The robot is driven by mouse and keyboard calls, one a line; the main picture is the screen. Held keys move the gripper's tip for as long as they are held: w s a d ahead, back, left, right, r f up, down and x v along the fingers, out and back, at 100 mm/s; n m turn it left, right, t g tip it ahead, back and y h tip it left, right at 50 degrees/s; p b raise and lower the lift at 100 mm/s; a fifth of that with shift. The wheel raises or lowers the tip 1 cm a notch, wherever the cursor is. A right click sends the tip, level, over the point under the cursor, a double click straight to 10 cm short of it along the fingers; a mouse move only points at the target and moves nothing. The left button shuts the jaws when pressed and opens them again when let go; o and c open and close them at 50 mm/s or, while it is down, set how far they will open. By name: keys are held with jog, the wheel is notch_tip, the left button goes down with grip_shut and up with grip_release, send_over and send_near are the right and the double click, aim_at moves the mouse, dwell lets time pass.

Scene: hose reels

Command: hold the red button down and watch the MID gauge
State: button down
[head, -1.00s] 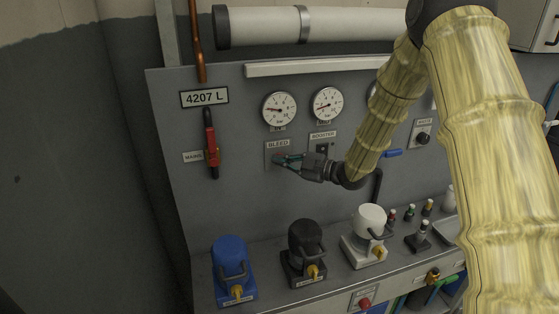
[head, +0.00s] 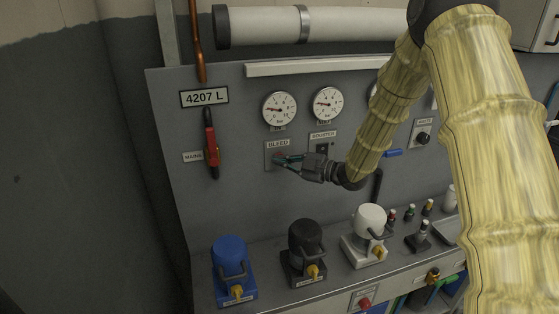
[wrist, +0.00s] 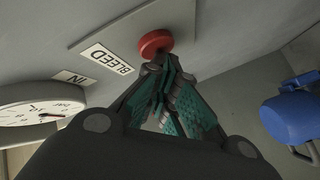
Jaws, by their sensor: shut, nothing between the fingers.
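The red button (wrist: 155,43) sticks out of a plate labelled BLEED (head: 278,143). My gripper (wrist: 160,62) is shut and empty, its green-padded fingertips at the button's lower edge in the wrist view. They seem to touch it; how far it is pressed I cannot tell. In the head view my gripper (head: 281,160) reaches the plate from the right. A left gauge (head: 279,109) and a second gauge (head: 327,103) hang above; a third is mostly hidden behind my arm. The wrist view shows a gauge (wrist: 38,115) near an IN label.
A BOOSTER switch (head: 322,149) sits just right of the button plate. A red-handled MAINS valve (head: 211,150) is at left. Blue (head: 231,258), black (head: 305,240) and white (head: 370,221) units stand on the ledge below. The panel between valve and button is clear.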

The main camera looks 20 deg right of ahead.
jog(key=shift+s, duration=0.75)
jog(key=s, duration=0.5)
jog(key=shift+d+b, duration=0.1)
jog(key=shift+b, duration=0.2)
jog(key=shift+f, duration=0.1)
